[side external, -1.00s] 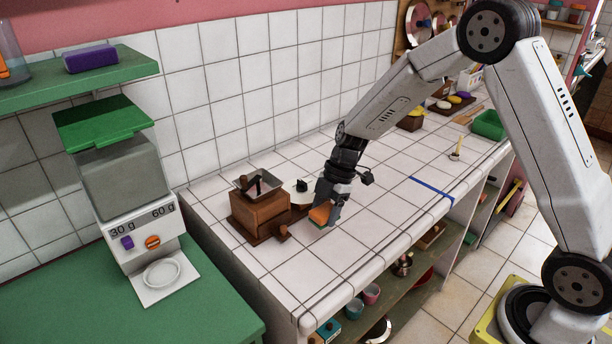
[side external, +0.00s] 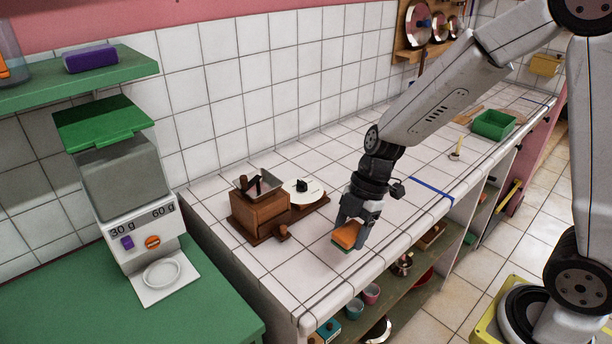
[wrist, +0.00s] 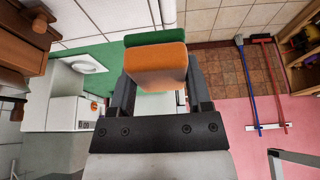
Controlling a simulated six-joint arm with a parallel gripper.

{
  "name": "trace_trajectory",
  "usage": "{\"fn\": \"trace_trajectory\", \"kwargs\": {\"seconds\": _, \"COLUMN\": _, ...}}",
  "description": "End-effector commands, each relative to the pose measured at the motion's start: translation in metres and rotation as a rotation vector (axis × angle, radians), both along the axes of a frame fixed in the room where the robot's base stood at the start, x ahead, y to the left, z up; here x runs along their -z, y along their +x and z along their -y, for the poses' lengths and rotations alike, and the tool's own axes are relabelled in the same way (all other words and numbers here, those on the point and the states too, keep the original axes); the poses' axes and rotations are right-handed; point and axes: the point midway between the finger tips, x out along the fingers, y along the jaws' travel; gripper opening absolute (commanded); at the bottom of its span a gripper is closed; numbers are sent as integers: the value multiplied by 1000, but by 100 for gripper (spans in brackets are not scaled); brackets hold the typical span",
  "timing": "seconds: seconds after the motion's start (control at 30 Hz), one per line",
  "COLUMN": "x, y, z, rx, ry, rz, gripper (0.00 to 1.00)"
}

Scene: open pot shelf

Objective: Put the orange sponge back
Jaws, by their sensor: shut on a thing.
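The orange sponge (side external: 346,235) has a green layer along its underside. My gripper (side external: 352,232) is shut on it and holds it over the white tiled counter, near the front edge, to the right of the wooden grinder. Whether the sponge touches the tiles I cannot tell. In the wrist view the sponge (wrist: 156,66) sits between the two dark fingers of my gripper (wrist: 160,85), its orange face towards the camera and the green layer behind.
A wooden grinder (side external: 258,212) on a board stands left of my gripper, with a white dial behind. A green tray (side external: 493,124) stands at the far right of the counter, beyond a blue strip (side external: 431,188) and a candle holder (side external: 455,155). The open shelf below holds cups (side external: 371,293).

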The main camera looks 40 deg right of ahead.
Motion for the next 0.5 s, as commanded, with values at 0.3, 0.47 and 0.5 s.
{"fn": "trace_trajectory", "kwargs": {"seconds": 0.3, "x": -8, "y": -52, "z": -11, "rx": -13, "ry": -1, "rz": 1, "gripper": 8}}
{"fn": "trace_trajectory", "kwargs": {"seconds": 0.47, "x": -9, "y": -62, "z": -13, "rx": -15, "ry": -1, "rz": 1, "gripper": 8}}
{"fn": "trace_trajectory", "kwargs": {"seconds": 0.5, "x": -9, "y": -63, "z": -13, "rx": -15, "ry": -1, "rz": 0, "gripper": 8}}
